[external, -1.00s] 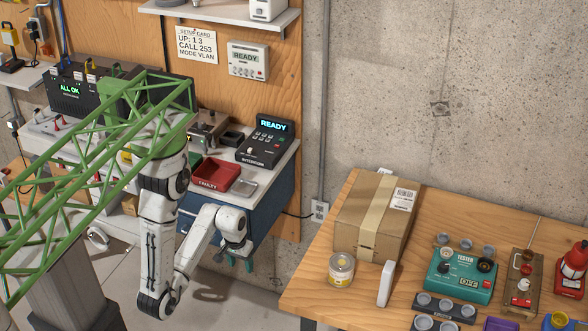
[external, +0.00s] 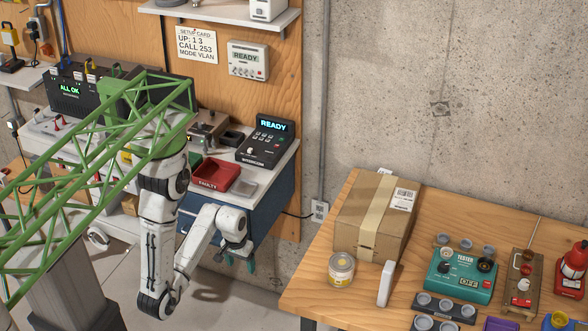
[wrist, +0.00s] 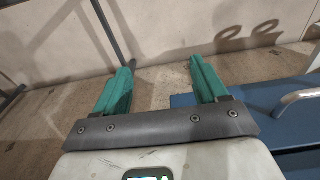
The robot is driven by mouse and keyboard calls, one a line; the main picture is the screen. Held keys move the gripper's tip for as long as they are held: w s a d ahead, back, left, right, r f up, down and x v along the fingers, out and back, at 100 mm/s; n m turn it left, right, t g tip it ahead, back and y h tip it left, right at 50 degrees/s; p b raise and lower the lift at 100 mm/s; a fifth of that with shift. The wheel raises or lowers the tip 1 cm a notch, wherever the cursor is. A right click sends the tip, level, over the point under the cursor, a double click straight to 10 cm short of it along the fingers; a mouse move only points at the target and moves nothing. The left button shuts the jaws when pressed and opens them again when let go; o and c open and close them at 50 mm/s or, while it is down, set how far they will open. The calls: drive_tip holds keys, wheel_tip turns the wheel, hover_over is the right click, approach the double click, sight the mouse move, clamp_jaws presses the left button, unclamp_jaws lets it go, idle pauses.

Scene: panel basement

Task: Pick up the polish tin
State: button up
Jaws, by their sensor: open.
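A small round tin (external: 341,269) with a yellowish label and pale lid stands upright on the wooden table, in front of the cardboard box. I take it to be the polish tin, though its label is too small to read. My gripper (external: 238,262) hangs off the left side of that table, in front of the blue cabinet and well apart from the tin. In the wrist view my gripper (wrist: 162,88) shows two green fingers spread wide with nothing between them. The tin is not in the wrist view.
The cardboard box (external: 376,222) stands right behind the tin. A white upright slab (external: 386,283) is close to the tin's right. A green tester (external: 460,276) and cup tray (external: 444,308) lie farther right. The blue cabinet (external: 262,222) is beside my gripper.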

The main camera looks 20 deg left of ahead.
drive_tip(key=o, duration=0.5)
